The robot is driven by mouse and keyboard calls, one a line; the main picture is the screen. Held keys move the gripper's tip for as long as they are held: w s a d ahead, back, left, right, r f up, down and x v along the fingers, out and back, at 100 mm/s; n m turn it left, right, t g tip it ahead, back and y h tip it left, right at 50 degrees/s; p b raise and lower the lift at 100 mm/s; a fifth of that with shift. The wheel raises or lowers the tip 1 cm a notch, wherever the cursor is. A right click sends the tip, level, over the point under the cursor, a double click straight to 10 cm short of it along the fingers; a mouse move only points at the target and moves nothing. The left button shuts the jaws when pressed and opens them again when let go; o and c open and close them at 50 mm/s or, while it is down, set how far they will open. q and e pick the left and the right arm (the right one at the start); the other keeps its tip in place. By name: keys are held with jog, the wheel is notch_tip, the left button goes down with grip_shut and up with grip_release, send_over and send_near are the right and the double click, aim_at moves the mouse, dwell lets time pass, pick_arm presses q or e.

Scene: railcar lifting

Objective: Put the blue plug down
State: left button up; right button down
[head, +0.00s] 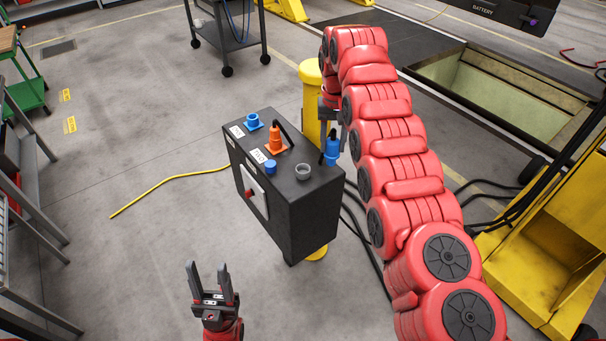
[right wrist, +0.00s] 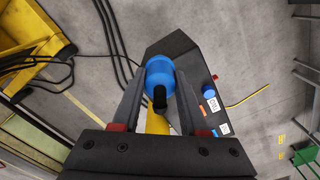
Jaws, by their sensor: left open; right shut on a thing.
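The blue plug (head: 331,149) is held by my right gripper (head: 328,128) at the far right corner of the dark connector box (head: 292,205). In the right wrist view, the blue plug (right wrist: 164,72) sits between the two fingers, overlapping the box's edge; I cannot tell whether it touches the box. The box top carries a blue socket (head: 253,122), an orange plug (head: 274,140) with a black cable, a smaller blue fitting (head: 270,167) and a grey round socket (head: 303,171). My left gripper (head: 208,272) is open and empty, in front of the box at lower left.
A yellow post (head: 311,90) stands behind the box. Black cables (head: 358,215) run on the floor at its right, beside a yellow machine (head: 555,255). A yellow cable (head: 170,178) lies to the left. A dark cart (head: 228,35) stands behind. Floor left of the box is mostly clear.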

jog(key=shift+d+f, duration=0.1)
dwell(0.4)
jog(key=shift+f, duration=0.15)
